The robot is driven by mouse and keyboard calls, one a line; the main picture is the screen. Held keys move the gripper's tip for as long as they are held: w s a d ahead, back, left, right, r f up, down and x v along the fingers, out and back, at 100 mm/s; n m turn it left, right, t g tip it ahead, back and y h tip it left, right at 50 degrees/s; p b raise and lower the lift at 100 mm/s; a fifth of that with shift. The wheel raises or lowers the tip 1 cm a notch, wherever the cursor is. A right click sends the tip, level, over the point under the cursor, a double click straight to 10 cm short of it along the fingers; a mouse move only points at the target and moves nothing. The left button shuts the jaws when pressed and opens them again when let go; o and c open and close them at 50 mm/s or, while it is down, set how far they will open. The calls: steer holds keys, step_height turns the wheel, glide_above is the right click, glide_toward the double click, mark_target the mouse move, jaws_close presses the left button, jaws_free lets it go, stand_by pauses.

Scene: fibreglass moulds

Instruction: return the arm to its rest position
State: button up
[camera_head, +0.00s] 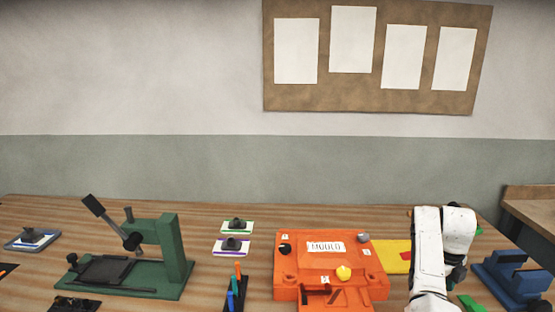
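My white arm (428,255) stands at the lower right of the head view. It is folded, with two thick white links side by side reaching up from the bottom edge. I cannot make out my gripper's fingers, so whether they are open or shut does not show. The arm is just right of the orange mould (285,270) and covers part of a yellow sheet (393,257) on the table.
The wooden table (60,215) also bears a green press (172,250) with a lever, two small stamps (236,225) and (233,244), a pen holder (236,290) and a blue fixture (512,280) close right of my arm. A pinboard (380,100) hangs behind.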

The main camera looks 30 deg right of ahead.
steer(key=s+a+f+n+h+b, duration=0.1)
steer(key=s+a+f+n, duration=0.4)
steer(key=a+n, duration=0.5)
steer(key=s+a+f+n, duration=0.2)
steer(key=a+f+n, duration=0.6)
steer(key=a+n, duration=0.15)
steer(key=s+a+n, duration=0.6)
steer(key=a+n, duration=0.2)
steer(key=a, duration=0.1)
steer(key=s+a+n+t+y+b, duration=0.1)
steer(key=s+a+n, duration=0.6)
steer(key=a+n, duration=0.2)
steer(key=shift+a+r+y, duration=0.2)
steer(key=shift+a+y, duration=0.1)
steer(key=shift+a, duration=0.05)
